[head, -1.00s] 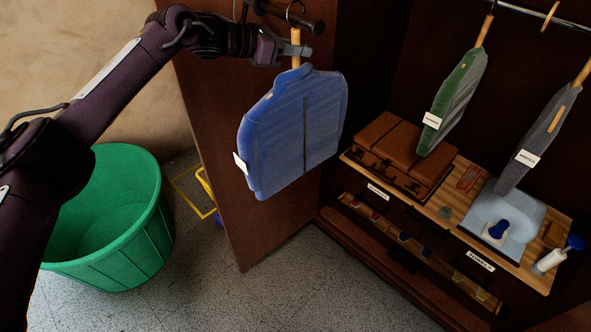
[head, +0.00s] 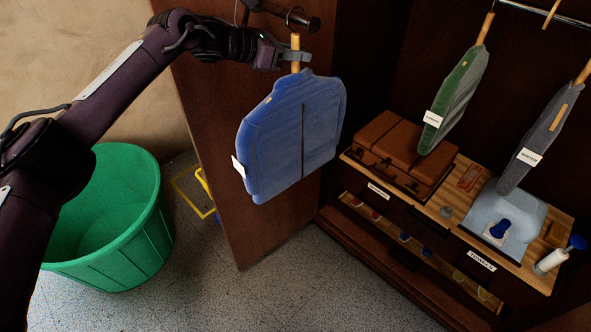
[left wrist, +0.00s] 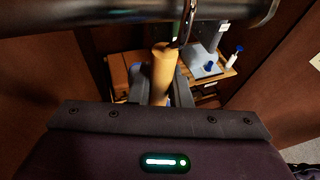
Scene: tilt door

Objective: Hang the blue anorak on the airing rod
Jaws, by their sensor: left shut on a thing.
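The blue anorak (head: 290,135) hangs flat and nearly upright in front of the open wardrobe door (head: 215,130). My left gripper (head: 297,58) is shut on the wooden neck of its hanger (head: 295,43), which also shows in the left wrist view (left wrist: 162,72). The dark airing rod (head: 312,23) sticks out from the door just above the gripper, and it crosses the top of the left wrist view (left wrist: 90,17). The hanger's thin hook (head: 290,14) overlaps the rod near its end and looks to be around it. I cannot tell whether it bears on the rod. My right gripper is out of view.
A green bin (head: 110,220) stands left of the door. Inside the wardrobe, a green garment (head: 455,100) and a grey garment (head: 540,140) hang from a metal rail (head: 530,12). A brown case (head: 400,150) sits on the shelf. The floor in front is clear.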

